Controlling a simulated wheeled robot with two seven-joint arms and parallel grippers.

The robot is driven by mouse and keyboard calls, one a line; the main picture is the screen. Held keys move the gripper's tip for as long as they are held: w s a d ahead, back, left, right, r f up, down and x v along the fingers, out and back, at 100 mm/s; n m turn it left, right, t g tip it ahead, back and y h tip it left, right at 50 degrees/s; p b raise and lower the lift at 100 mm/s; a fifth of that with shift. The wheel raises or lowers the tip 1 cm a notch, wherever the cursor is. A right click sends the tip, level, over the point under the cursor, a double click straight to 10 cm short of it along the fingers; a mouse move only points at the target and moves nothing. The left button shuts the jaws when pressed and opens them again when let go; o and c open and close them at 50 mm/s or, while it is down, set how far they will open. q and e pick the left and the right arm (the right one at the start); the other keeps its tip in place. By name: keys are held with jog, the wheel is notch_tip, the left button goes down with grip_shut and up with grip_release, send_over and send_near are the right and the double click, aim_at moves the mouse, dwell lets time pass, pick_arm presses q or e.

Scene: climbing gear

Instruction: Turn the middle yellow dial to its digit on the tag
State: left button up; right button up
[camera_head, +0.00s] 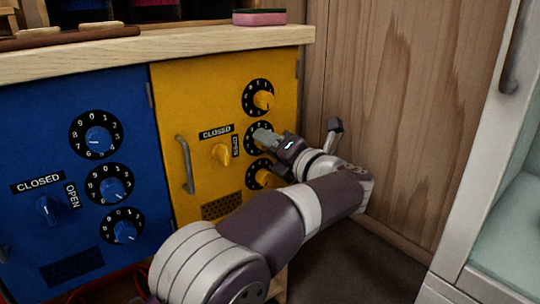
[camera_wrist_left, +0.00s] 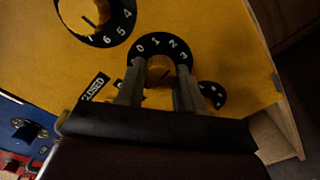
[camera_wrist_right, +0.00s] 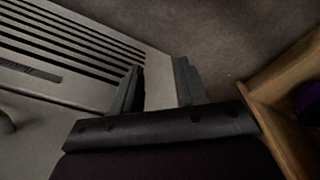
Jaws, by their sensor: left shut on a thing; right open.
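The yellow cabinet door (camera_head: 185,95) carries three yellow dials in a column, each on a black numbered ring. My left gripper (camera_head: 266,138) is shut on the middle yellow dial (camera_wrist_left: 160,72), with one finger on each side of its knob. The left wrist view shows 0, 1, 2 and 3 on that ring; the fingers hide the rest, and I cannot read its setting. The upper dial (camera_head: 263,99) and lower dial (camera_head: 265,177) are clear of the fingers. My right gripper (camera_wrist_right: 157,72) is open and empty, away from the dials. I can make out no digit tag.
A yellow latch knob (camera_head: 221,154) with CLOSED and OPEN labels and a grey handle (camera_head: 186,165) are left of the dials. A blue door (camera_head: 60,120) with its own dials adjoins. A pink sponge (camera_head: 259,17) lies on the wooden top (camera_head: 200,42). A wooden wall (camera_head: 400,120) is to the right.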

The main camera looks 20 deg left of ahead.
pick_arm(q)
jog(key=shift+f+n+b, duration=0.15)
jog(key=shift+n+b, duration=0.6)
jog(key=shift+n, duration=0.15)
jog(key=o, duration=1)
jog(key=shift+o, duration=0.2)
jog(key=p+v, duration=0.6)
jog(key=v, duration=0.6)
jog(key=shift+s+d+p, duration=0.25)
jog(key=shift+p, duration=0.05)
